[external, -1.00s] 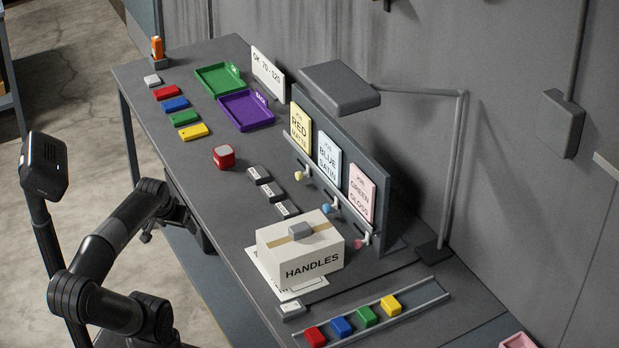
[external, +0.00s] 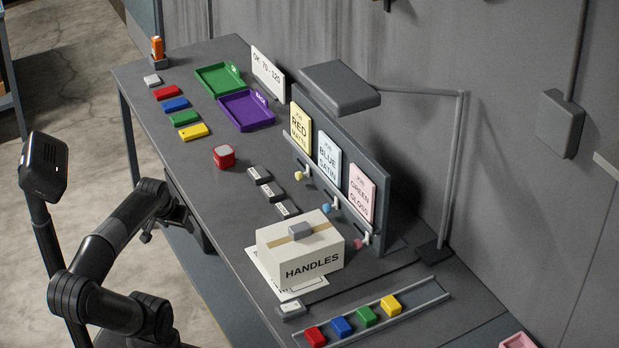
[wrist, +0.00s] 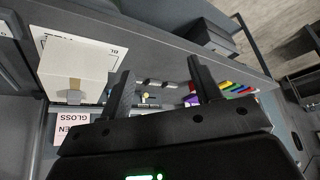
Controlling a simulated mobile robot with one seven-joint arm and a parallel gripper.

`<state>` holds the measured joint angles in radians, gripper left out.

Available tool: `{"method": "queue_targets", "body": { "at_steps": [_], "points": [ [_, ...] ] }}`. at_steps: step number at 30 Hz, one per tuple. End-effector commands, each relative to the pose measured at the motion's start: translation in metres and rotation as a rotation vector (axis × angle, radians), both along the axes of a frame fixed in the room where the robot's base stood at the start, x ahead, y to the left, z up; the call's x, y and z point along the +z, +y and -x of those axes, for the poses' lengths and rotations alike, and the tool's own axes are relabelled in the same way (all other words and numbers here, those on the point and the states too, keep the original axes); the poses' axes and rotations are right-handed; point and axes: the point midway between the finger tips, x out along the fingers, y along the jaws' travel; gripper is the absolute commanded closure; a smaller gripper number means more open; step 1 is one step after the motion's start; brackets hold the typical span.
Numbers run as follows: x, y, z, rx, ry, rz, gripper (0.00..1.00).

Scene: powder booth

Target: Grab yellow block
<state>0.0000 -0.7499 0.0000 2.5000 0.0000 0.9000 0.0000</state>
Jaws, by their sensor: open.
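Two yellow pieces show in the external view. A flat yellow block (external: 193,131) lies at the near end of a row of coloured pieces on the bench's left part. A smaller yellow block (external: 391,305) sits at the right end of a coloured row on the rail (external: 440,295) at the front. In the wrist view my gripper (wrist: 160,66) is open, with nothing between its fingers. It is above the bench edge, apart from both yellow blocks. In that view the coloured row (wrist: 236,88) shows small beyond the right finger.
A HANDLES box (external: 300,253) stands mid-bench, with the job-card rack (external: 340,160) and lamp (external: 340,88) behind. A red cube (external: 224,157), green tray (external: 219,79) and purple tray (external: 246,110) lie further left. Bare bench surrounds the red cube.

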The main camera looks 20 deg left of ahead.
Motion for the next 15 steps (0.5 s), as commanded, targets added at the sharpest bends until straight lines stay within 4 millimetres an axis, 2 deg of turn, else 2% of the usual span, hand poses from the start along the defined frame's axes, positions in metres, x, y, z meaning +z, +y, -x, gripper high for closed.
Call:
{"method": "queue_targets", "body": {
  "at_steps": [8, 11, 15],
  "points": [
    [0.002, -0.003, -0.004, -0.024, 0.005, -0.008, 0.42],
    [0.008, -0.015, -0.017, -0.101, 0.022, -0.032, 0.42],
    [0.020, -0.047, -0.047, -0.300, 0.061, -0.089, 0.42]
  ]
}}
